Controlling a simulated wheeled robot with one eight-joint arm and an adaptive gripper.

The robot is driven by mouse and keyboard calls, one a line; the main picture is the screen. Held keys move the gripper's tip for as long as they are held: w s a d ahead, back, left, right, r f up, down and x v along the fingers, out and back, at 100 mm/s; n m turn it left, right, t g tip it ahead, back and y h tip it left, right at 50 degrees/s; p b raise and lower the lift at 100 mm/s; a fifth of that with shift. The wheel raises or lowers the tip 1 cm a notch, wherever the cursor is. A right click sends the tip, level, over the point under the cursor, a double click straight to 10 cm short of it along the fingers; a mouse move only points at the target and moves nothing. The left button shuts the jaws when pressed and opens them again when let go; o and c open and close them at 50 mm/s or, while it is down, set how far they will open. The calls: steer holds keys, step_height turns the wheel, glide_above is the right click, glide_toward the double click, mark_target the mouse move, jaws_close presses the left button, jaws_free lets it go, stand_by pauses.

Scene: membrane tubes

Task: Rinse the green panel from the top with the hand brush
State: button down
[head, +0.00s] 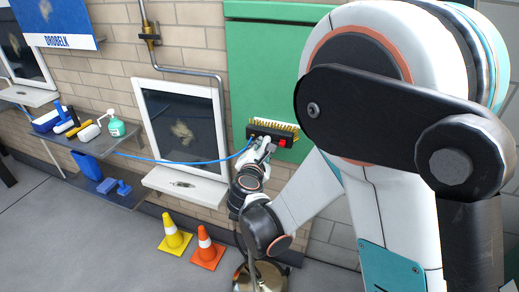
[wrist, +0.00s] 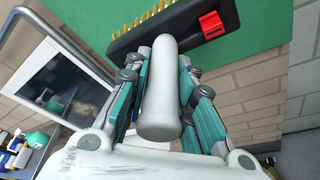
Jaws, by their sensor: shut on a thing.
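The green panel (head: 262,70) is mounted on the brick wall, right of the middle window; my arm hides part of its right side. The hand brush (head: 272,132) has a black head, yellow bristles along its top and a red button. A blue hose runs left from it. My gripper (head: 262,150) is shut on the brush's pale handle, which also shows between the fingers in the wrist view (wrist: 160,100). The brush head is in front of the panel's lower part. In the wrist view green panel (wrist: 250,30) shows behind the head. I cannot tell if the bristles touch it.
Shelves (head: 95,142) at left hold a green-capped spray bottle (head: 116,126) and blue tools. A yellow cone (head: 174,233) and an orange cone (head: 207,248) stand on the floor. A metal pipe (head: 185,70) runs beside the panel, and a window ledge (head: 185,187) juts out.

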steer(key=shift+s, duration=0.1)
steer(key=s+a, duration=0.3)
steer(key=s, duration=0.6)
steer(key=shift+s+a, duration=0.15)
steer(key=shift+a, duration=0.05)
stand_by(0.3)
stand_by(0.3)
steer(key=w+d+r+m+h, duration=0.1)
steer(key=w+d, duration=0.1)
steer(key=d, duration=1)
steer(key=w+d+r+h, duration=0.1)
steer(key=d, duration=1)
steer(key=shift+w+d+r+m, duration=0.2)
steer(key=shift+w+d+m, duration=0.15)
steer(key=shift+m, duration=0.05)
steer(key=shift+f, duration=0.15)
